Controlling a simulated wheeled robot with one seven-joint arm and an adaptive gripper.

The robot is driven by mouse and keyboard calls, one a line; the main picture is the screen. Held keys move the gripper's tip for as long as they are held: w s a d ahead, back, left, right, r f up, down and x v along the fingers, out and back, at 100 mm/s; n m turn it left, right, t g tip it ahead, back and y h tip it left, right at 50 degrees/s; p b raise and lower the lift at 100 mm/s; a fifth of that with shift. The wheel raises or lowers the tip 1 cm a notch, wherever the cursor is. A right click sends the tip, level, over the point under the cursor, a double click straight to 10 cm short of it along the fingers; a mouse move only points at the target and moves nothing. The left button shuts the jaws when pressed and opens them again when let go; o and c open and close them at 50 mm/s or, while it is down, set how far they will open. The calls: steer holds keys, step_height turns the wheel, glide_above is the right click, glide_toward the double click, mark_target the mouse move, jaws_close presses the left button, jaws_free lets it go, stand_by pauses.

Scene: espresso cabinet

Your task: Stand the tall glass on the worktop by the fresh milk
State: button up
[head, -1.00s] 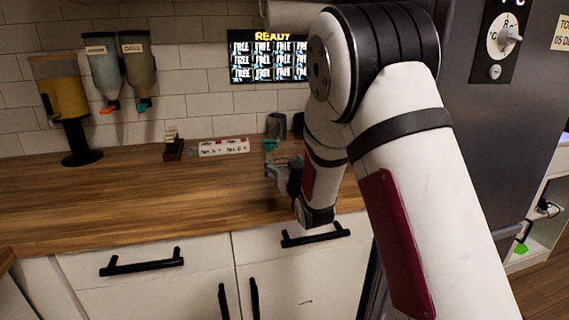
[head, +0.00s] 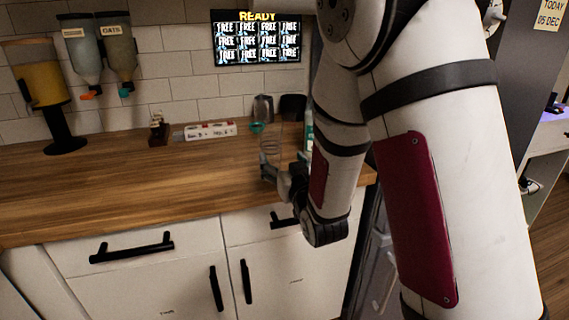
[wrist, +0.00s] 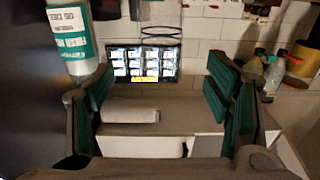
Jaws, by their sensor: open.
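The tall glass (head: 269,143) is a clear, faint cylinder on the worktop, just beyond my gripper (head: 270,170) in the head view. In the wrist view, which is upside down, the glass (wrist: 160,14) shows at the top middle, cut off by the frame edge. My gripper (wrist: 160,98) is open, with teal pads left and right and nothing held between them. A white and teal bottle with a label, likely the fresh milk (wrist: 74,35), stands beside the glass in the wrist view. In the head view the bottle (head: 308,130) is partly hidden by my arm.
The wooden worktop (head: 120,190) is broadly clear at left and centre. A white labelled strip (head: 209,131), a small dark stand (head: 158,131), a grey jug (head: 262,108) and dispensers (head: 43,85) are at the back. A lit screen (head: 257,40) hangs on the wall.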

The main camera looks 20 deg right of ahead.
steer(key=s+r+g, duration=0.1)
steer(key=s+g, duration=0.7)
steer(key=s, duration=1.3)
steer(key=s+r+g, duration=0.1)
steer(key=s+g, duration=0.7)
steer(key=s, duration=1.3)
steer(key=shift+s+r, duration=0.15)
steer(key=shift+r, duration=0.1)
steer(key=shift+a, duration=0.1)
